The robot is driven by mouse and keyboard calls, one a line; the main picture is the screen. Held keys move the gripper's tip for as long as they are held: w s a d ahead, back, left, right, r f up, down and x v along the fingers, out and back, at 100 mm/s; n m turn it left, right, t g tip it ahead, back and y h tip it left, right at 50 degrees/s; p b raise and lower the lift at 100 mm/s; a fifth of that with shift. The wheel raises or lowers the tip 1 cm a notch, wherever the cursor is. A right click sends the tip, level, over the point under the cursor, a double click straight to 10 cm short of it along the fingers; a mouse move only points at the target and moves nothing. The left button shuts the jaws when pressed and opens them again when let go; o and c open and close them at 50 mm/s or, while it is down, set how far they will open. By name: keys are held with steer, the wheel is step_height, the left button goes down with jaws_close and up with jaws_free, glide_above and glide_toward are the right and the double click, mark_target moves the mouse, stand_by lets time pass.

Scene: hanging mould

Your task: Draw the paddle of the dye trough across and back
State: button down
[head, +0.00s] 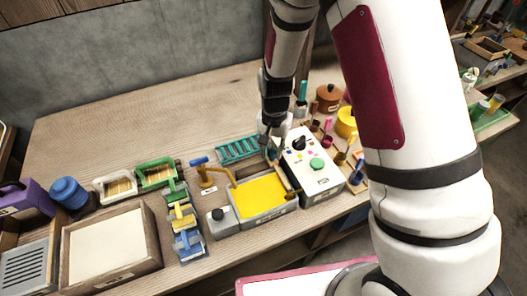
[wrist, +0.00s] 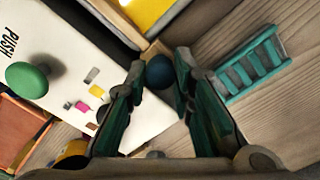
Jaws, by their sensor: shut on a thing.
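The dye trough (head: 262,213) is a grey box of yellow dye (head: 262,194) near the front of the table. A corner of its yellow dye (wrist: 146,10) shows at the top of the wrist view. The wooden paddle (head: 284,180) lies at the trough's right end. My gripper (head: 272,138) is above the trough's back right corner. In the wrist view my gripper (wrist: 160,82) is shut on a dark blue knob (wrist: 160,71), which appears to be the paddle's handle end. The knob's join to the paddle is partly hidden.
A white box with a green push button (head: 317,164) stands close at the right. A teal rack (head: 238,149) lies behind the trough. A brass tap with a blue handle (head: 200,163) and a small grey box (head: 221,221) stand at the left. The table's back left is clear.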

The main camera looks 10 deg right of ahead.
steer(key=shift+w+d, duration=0.15)
steer(key=shift+d, duration=0.1)
steer(key=c, duration=1.4)
jaws_free()
steer(key=shift+d, duration=0.1)
steer(key=shift+o, duration=0.2)
steer(key=shift+r, duration=0.5)
step_height(320, 180, up, 11)
